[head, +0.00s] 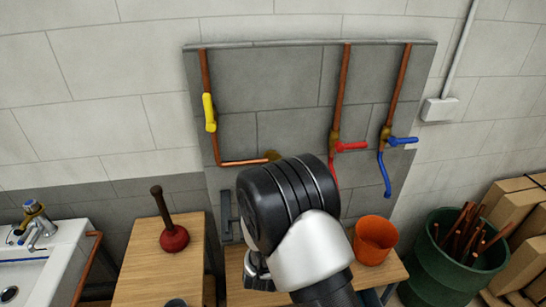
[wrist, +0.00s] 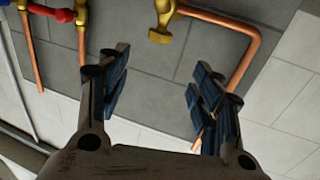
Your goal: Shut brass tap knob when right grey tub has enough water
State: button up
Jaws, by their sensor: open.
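The brass tap (head: 272,156) sits at the end of a horizontal copper pipe on the grey wall panel, partly hidden behind my arm in the head view. In the wrist view the brass tap (wrist: 165,20) is at the top centre, beyond the fingertips. My gripper (wrist: 160,78) is open and empty, apart from the tap. In the head view my arm hides most of the gripper. I cannot make out a right grey tub or its water level. A small dark grey rim (head: 176,302) shows at the bottom edge, too cut off to identify.
An orange tub (head: 375,239) stands on the wooden bench right of my arm. A plunger (head: 173,236) stands left. A green bin (head: 455,265) holds copper pipes.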

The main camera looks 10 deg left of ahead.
aim_at(274, 160)
jog(key=w, duration=1.6)
jog(key=shift+w+a+b, duration=0.1)
jog(key=shift+a+b, duration=0.1)
jog(key=shift+b, duration=0.2)
jog(key=c, duration=1.1)
jog(key=shift+o, duration=0.2)
jog(key=shift+a+h, duration=0.1)
jog(key=shift+h, duration=0.2)
